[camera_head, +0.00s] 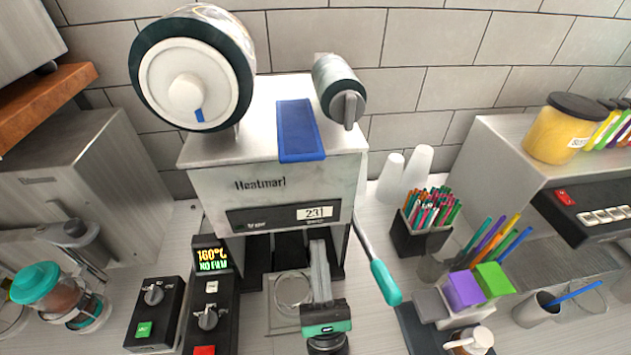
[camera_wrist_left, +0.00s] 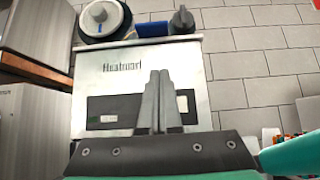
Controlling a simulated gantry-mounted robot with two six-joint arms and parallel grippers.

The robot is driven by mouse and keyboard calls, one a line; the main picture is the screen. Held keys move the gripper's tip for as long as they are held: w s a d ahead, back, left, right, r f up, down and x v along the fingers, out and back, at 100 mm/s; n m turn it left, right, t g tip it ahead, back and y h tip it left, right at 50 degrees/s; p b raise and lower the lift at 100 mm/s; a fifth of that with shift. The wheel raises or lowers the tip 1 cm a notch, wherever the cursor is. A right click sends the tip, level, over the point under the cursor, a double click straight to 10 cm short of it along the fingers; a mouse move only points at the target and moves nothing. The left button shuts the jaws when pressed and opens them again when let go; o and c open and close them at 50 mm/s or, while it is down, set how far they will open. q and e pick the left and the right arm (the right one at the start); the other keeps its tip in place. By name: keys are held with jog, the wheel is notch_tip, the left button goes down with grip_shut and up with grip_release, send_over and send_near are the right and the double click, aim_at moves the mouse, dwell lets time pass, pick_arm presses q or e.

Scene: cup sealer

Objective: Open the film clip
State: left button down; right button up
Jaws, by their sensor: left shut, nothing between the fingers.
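The cup sealer (camera_head: 270,178), a light metal box marked "Heatmarl", stands in the middle of the head view, and its front fills much of the left wrist view (camera_wrist_left: 130,65). A flat blue piece (camera_head: 300,130), which looks like the film clip, lies over its top and front edge; it also shows in the left wrist view (camera_wrist_left: 152,29). A white film roll (camera_head: 190,75) with a dark rim is at its left and a smaller roller (camera_head: 340,88) at its right. My left gripper (camera_head: 318,245) is shut and empty, in front of the sealer below the blue piece. My right gripper is out of view.
A teal-handled lever (camera_head: 385,282) sticks out at the sealer's right. Control boxes (camera_head: 210,312) stand at the lower left. White cups (camera_head: 418,165), a black holder of coloured straws (camera_head: 425,235) and purple and green boxes (camera_head: 465,288) crowd the right. The space above the sealer's front edge is free.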

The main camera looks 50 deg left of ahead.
pick_arm(q)
jog(key=p+x, duration=0.4)
jog(key=x, duration=0.6)
jog(key=shift+r+p, duration=0.3)
jog(key=shift+p, duration=0.1)
notch_tip(320, 180, up, 4)
jog(key=shift+f+p, duration=0.25)
jog(key=shift+p, duration=0.85)
jog(key=shift+f, duration=0.1)
